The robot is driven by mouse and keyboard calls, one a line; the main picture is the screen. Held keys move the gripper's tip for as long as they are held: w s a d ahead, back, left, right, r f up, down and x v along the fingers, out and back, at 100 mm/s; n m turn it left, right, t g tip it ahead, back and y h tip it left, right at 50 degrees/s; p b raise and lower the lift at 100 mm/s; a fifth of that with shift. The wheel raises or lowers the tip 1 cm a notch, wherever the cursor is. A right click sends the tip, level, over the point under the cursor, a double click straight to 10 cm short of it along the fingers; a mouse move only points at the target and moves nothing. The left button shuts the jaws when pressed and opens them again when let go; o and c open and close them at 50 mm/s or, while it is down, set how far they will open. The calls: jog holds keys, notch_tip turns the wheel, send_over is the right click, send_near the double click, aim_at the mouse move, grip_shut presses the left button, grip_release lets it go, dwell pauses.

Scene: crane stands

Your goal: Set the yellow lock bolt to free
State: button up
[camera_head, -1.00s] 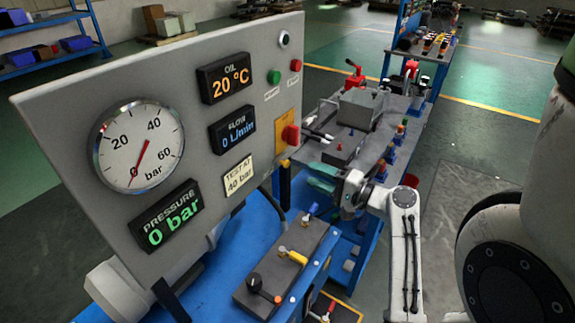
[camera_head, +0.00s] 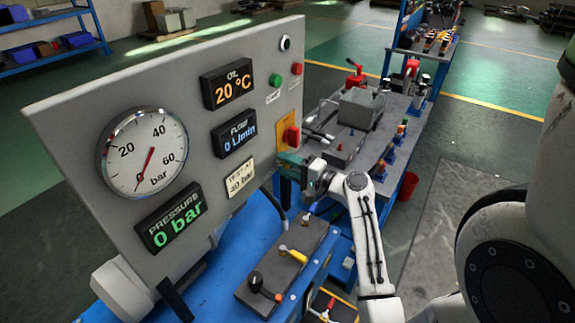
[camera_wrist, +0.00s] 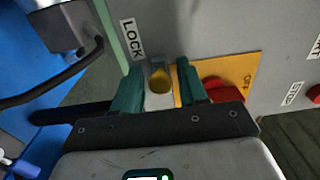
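The yellow lock bolt (camera_wrist: 160,79) shows its round yellow end in the wrist view, at the grey panel just right of the LOCK label (camera_wrist: 131,38). My gripper (camera_wrist: 160,66) has its two green fingers apart, one on each side of the bolt, with narrow gaps seeming to show beside it. In the head view my gripper (camera_head: 303,171) is at the panel's lower right edge, below the red switch, and hides the bolt. No FREE label is readable.
The red switch (camera_wrist: 222,88) on its yellow OFF plate (camera_wrist: 246,72) is close beside the right finger. A black hose (camera_wrist: 60,85) curves at left in the wrist view. Below the panel, a grey valve block (camera_head: 262,276) carries a yellow lever (camera_head: 298,256) and an orange-tipped lever.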

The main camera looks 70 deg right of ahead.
grip_shut()
dwell(0.3)
jog(key=shift+w+a+p, duration=0.2)
jog(key=shift+a, duration=0.6)
jog(key=shift+w+a+p, duration=0.2)
jog(key=shift+a+p, duration=0.05)
jog(key=shift+a, duration=0.5)
jog(key=shift+w+a+p, duration=0.2)
jog(key=shift+a, duration=0.6)
jog(key=shift+o, duration=0.4)
grip_release()
jog(key=shift+a, duration=0.1)
jog(key=b, duration=0.3)
send_near(266, 171)
jog(key=shift+v, duration=2.25)
